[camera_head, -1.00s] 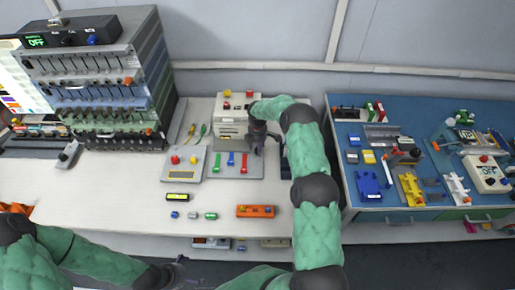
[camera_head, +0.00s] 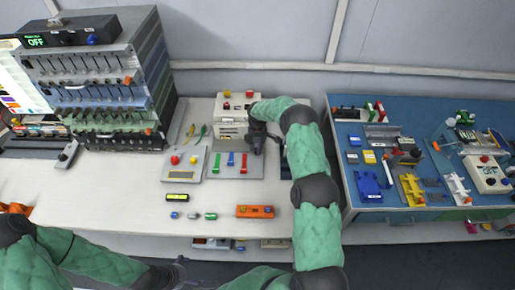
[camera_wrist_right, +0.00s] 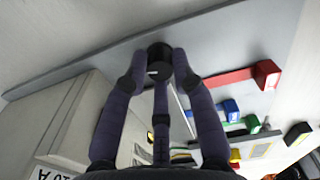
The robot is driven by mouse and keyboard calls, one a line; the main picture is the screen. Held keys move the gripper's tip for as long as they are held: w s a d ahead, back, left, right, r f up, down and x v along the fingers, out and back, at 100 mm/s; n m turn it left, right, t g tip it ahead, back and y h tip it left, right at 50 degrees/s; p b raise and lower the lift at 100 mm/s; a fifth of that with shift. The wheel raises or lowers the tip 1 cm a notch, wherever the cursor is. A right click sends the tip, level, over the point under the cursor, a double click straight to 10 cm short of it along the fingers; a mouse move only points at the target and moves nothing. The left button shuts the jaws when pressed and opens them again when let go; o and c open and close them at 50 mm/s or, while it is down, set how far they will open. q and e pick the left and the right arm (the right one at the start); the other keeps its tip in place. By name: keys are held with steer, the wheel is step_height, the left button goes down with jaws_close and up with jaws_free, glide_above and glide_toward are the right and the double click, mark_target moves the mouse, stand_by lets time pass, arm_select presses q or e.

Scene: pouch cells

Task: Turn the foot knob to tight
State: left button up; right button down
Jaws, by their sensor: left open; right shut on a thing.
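A round black knob (camera_wrist_right: 158,54) shows in the right wrist view, on the grey plate (camera_wrist_right: 110,50). I take it for the foot knob, but I see no readable mark of its setting. My right gripper (camera_wrist_right: 160,70) is shut on this knob, with its dark fingers around its sides. In the head view my right gripper (camera_head: 257,146) is over the right side of the grey plate and hides the knob. My left gripper (camera_head: 180,273) is open and empty at the bottom of the head view, in front of the table's front edge.
Red (camera_head: 231,159), blue and green bars lie on the plate left of my right gripper. A cream box (camera_head: 236,104) stands behind. A button panel (camera_head: 184,163) is at the left, and an orange device (camera_head: 255,211) in front. The white table's front left is clear.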

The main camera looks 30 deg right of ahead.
steer(key=m+b, duration=0.1)
steer(key=m, duration=0.1)
steer(key=shift+f+m+b, duration=0.15)
steer(key=shift+m+b, duration=0.15)
steer(key=shift+m, duration=0.1)
steer(key=m+b, duration=0.2)
steer(key=m, duration=0.2)
steer(key=shift+m, duration=0.3)
steer(key=m+b, duration=0.1)
steer(key=m, duration=0.2)
steer(key=shift+m, duration=0.3)
steer(key=m+b, duration=0.1)
steer(key=m, duration=0.3)
steer(key=shift+m, duration=0.3)
steer(key=m, duration=0.4)
steer(key=shift+b, duration=0.35)
steer(key=m, duration=0.7)
steer(key=shift+m+b, duration=0.3)
steer(key=shift+b, duration=0.1)
steer(key=shift+m, duration=1.9)
